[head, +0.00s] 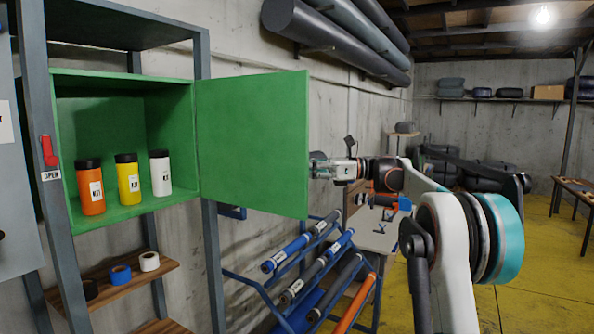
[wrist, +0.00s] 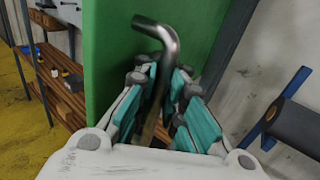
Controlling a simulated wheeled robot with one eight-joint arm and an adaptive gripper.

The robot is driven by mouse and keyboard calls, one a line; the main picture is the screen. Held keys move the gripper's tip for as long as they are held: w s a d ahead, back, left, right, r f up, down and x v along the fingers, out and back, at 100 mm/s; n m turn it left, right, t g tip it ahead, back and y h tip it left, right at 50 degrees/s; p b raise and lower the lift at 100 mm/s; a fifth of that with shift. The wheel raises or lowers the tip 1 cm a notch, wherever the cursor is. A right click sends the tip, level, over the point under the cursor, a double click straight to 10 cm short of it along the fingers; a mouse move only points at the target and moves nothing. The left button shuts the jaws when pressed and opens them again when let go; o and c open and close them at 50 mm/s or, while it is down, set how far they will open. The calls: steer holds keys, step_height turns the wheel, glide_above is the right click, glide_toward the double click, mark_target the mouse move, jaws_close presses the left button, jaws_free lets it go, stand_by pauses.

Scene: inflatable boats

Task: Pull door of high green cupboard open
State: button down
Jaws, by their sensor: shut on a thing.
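The high green cupboard (head: 66,133) stands open at the left in the head view. Its green door (head: 252,140) is swung out wide to the right, hinged on the cupboard's right side. In the wrist view the door (wrist: 106,50) fills the upper middle. My gripper (head: 318,167) is at the door's outer edge on its far side. In the wrist view my gripper (wrist: 165,105) has its teal-padded fingers shut around a bent metal handle (wrist: 158,35). The handle is hidden behind the door in the head view.
Orange (head: 91,190), yellow (head: 129,180) and white (head: 160,174) bottles stand inside the cupboard. A blue rack (head: 245,285) with rolls stands below the door. A workbench (head: 375,235) is behind my gripper. Yellow floor (head: 540,260) is open at the right.

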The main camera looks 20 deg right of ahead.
steer(key=shift+s+d, duration=0.1)
steer(key=c, duration=2)
jaws_free()
steer(key=o, duration=0.3)
steer(key=shift+s+d, duration=0.1)
steer(key=shift+d, duration=0.1)
steer(key=shift+o, duration=0.2)
steer(key=shift+s+d, duration=0.1)
steer(key=shift+d, duration=0.05)
steer(key=shift+a, duration=0.25)
steer(key=v, duration=1.2)
